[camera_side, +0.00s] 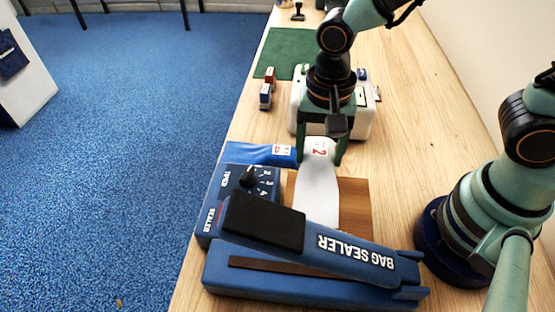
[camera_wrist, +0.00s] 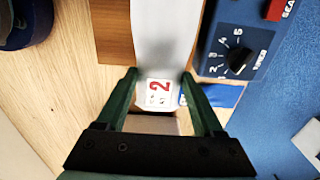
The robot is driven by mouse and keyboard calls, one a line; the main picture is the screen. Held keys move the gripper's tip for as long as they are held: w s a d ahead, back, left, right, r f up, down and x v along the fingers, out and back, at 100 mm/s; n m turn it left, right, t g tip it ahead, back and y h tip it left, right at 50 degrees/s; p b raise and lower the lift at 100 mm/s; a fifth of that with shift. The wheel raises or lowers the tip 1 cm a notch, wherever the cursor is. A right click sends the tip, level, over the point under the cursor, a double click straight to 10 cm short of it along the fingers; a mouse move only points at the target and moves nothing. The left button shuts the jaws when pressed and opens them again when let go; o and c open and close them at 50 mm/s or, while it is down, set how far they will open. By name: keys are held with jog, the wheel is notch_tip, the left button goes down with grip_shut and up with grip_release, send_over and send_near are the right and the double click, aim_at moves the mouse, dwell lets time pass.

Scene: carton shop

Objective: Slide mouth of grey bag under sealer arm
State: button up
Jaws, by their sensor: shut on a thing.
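The pale grey bag (camera_side: 318,195) has a label with a red 2 and lies along a brown wooden board. My gripper (camera_side: 320,160) is shut on its labelled end, with one green finger at each side. In the wrist view the bag (camera_wrist: 166,35) runs up and away from my gripper (camera_wrist: 160,78). The blue bag sealer (camera_side: 310,285) has its arm (camera_side: 335,248) raised at an angle over the base. The bag's far end meets the arm's edge in the side view; I cannot tell how far under it reaches.
A blue bag (camera_side: 255,153) lies left of my gripper, close to the sealer's dial box (camera_side: 240,200). The wooden board (camera_side: 355,205) is under the grey bag. A white device (camera_side: 365,120) stands behind my gripper, with small stamps (camera_side: 267,88) and a green mat (camera_side: 285,52) beyond.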

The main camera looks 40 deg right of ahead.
aim_at(317, 196)
jog(key=f, duration=0.3)
jog(key=shift+s+a, duration=0.35)
jog(key=shift+s, duration=0.05)
jog(key=shift+s+a+f, duration=0.2)
jog(key=shift+s+a, duration=0.5)
jog(key=shift+s+a+f, duration=0.2)
jog(key=shift+s+a, duration=0.5)
jog(key=shift+a, duration=0.05)
jog(key=shift+s+a+f, duration=0.2)
jog(key=shift+s+a, duration=0.5)
jog(key=shift+f, duration=0.15)
jog(key=o, duration=1.4)
jog(key=shift+w+d+r, duration=0.15)
jog(key=shift+r, duration=0.85)
jog(key=shift+w+d+r, duration=0.1)
jog(key=shift+w+r, duration=0.05)
jog(key=shift+r, duration=0.85)
jog(key=shift+w+d+r, duration=0.15)
jog(key=shift+r, duration=0.85)
